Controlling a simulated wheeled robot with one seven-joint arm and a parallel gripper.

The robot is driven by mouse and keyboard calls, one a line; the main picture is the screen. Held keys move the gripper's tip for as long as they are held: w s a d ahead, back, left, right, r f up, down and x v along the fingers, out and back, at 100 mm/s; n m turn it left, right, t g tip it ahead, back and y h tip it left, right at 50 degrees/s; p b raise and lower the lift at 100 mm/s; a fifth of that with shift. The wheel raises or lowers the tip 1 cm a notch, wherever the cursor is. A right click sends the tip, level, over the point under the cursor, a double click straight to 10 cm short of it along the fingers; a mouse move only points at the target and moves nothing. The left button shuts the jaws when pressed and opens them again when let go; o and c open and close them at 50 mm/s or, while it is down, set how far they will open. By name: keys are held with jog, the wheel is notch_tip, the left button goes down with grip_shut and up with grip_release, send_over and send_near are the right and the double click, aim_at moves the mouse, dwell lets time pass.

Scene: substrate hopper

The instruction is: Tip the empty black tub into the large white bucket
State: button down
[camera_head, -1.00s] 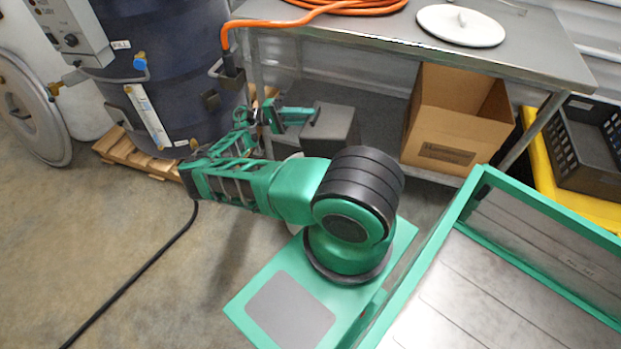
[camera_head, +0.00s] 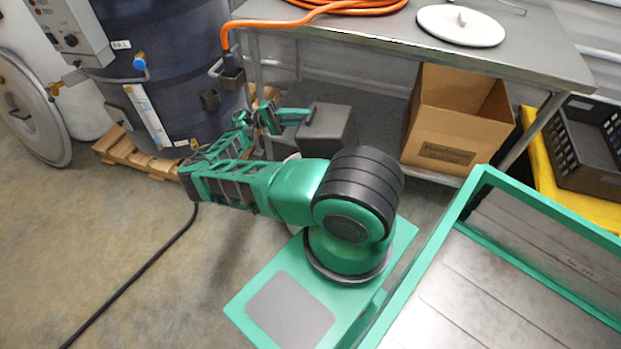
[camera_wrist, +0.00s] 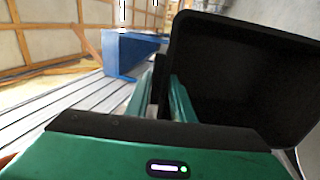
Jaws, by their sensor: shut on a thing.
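The black tub (camera_head: 326,129) is in my gripper (camera_head: 291,117), left of the cardboard box and in front of the table's lower shelf in the head view. In the wrist view the tub (camera_wrist: 245,75) fills the right side, its dark, empty-looking inside partly showing. My gripper's green fingers (camera_wrist: 165,95) are shut at its left edge. Small white parts of what looks like the large white bucket (camera_head: 292,229) show beside my arm. My arm hides most of it, so I cannot tell how the tub lines up with its opening.
A steel table (camera_head: 390,30) carries an orange hose (camera_head: 345,5) and a white lid (camera_head: 460,25). A cardboard box (camera_head: 455,125) stands on its lower shelf. A dark blue tank (camera_head: 165,80) stands at left on a wooden pallet (camera_head: 140,155). A black cable (camera_head: 140,270) crosses the floor.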

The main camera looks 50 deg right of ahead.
jog(key=shift+w+a+f+g, duration=0.2)
jog(key=shift+w+a, duration=0.1)
jog(key=shift+w, duration=0.2)
jog(key=shift+w+a+f+g, duration=0.1)
jog(key=shift+w+a+g, duration=0.15)
jog(key=shift+w, duration=0.2)
